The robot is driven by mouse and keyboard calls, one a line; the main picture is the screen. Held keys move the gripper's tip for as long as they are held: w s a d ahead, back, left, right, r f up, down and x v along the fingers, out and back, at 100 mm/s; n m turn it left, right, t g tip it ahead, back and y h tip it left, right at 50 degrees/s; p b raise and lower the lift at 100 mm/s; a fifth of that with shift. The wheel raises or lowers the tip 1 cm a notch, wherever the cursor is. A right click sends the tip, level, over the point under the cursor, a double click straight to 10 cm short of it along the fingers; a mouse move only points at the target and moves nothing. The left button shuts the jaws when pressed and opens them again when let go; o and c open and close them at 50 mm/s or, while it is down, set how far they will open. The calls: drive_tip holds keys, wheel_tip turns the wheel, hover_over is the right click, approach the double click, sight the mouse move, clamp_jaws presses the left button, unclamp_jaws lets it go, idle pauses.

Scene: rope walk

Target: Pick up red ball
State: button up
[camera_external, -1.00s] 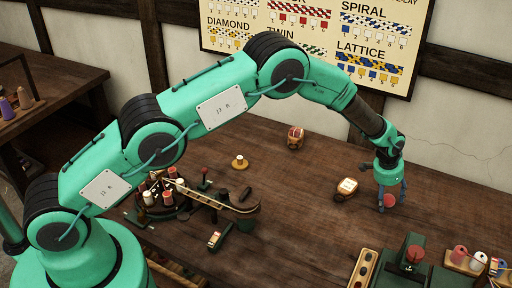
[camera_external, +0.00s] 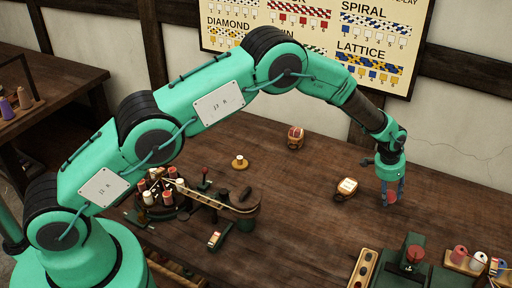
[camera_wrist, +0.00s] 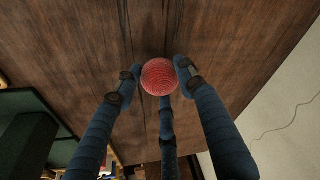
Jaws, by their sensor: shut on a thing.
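The red ball (camera_wrist: 159,76) sits between the blue fingers of my gripper (camera_wrist: 157,82) in the wrist view, with fingers touching it on both sides. In the external view the ball (camera_external: 391,197) shows low between the fingertips of my gripper (camera_external: 391,198), at the right part of the table. My gripper is shut on the ball. From the external view I cannot tell exactly how far the ball is above the table.
A cream-topped wooden item (camera_external: 346,188) lies just left of my gripper. A dark green device (camera_external: 411,258) stands in front, beside a wooden tray (camera_external: 364,270). A carousel of bobbins (camera_external: 160,190) is at left. Table behind my gripper is clear.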

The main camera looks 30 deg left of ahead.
drive_tip(key=shift+r, duration=0.85)
drive_tip(key=s+a, duration=0.3)
drive_tip(key=s, duration=0.1)
drive_tip(key=s+a+r, duration=0.1)
drive_tip(key=s+a, duration=0.2)
drive_tip(key=s, duration=0.1)
drive_tip(key=s+a, duration=0.3)
drive_tip(key=s, duration=0.1)
drive_tip(key=shift+s+a+r, duration=0.2)
drive_tip(key=shift+s+a, duration=0.1)
drive_tip(key=shift+s, duration=0.1)
